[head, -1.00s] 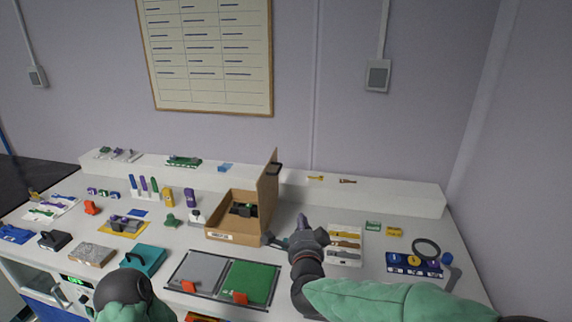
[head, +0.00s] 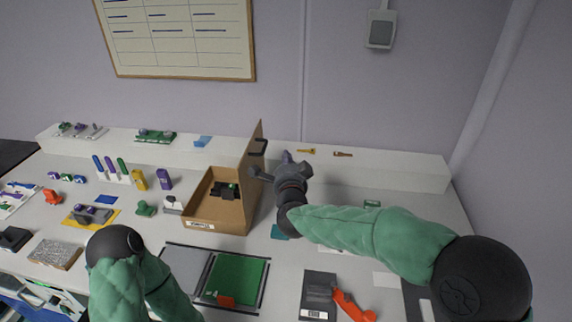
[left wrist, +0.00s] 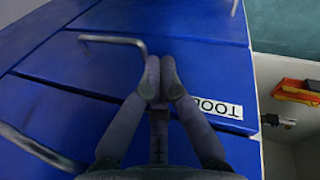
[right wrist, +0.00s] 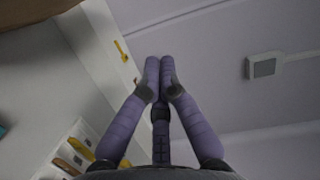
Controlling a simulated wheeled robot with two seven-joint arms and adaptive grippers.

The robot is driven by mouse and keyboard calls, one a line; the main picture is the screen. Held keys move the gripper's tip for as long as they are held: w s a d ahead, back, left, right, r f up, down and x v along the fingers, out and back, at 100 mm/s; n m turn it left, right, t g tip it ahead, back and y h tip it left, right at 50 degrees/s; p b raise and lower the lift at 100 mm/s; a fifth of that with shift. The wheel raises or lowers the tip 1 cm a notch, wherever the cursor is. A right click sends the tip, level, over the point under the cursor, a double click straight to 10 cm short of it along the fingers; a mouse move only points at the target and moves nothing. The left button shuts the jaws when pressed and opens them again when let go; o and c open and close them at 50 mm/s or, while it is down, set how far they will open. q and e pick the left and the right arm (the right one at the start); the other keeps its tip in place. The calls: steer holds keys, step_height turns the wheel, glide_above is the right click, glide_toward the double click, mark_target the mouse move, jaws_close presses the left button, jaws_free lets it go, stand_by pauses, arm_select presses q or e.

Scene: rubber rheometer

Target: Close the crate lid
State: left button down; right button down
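The crate is a brown open box (head: 214,216) on the bench in the head view, with a dark block inside. Its lid (head: 252,185) stands upright on the crate's right side, with a dark handle (head: 257,146) near the top. My right gripper (head: 287,157) is just right of the lid; I cannot tell whether it touches. In the right wrist view its fingers (right wrist: 160,68) are together and empty, with a brown panel, apparently the lid (right wrist: 35,12), at upper left. My left gripper (left wrist: 160,70) is shut and empty in front of blue drawers; the head view does not show its fingers.
The green and grey mats (head: 238,278) lie in front of the crate. Bottles (head: 138,180) and small parts stand to its left. A raised white shelf (head: 385,175) runs behind. In the left wrist view a drawer handle (left wrist: 115,40) is near the left fingers.

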steer(key=w+a+f+b, duration=0.1)
steer(key=w+a, duration=0.3)
steer(key=w, duration=0.2)
steer(key=shift+w, duration=0.15)
stand_by(0.4)
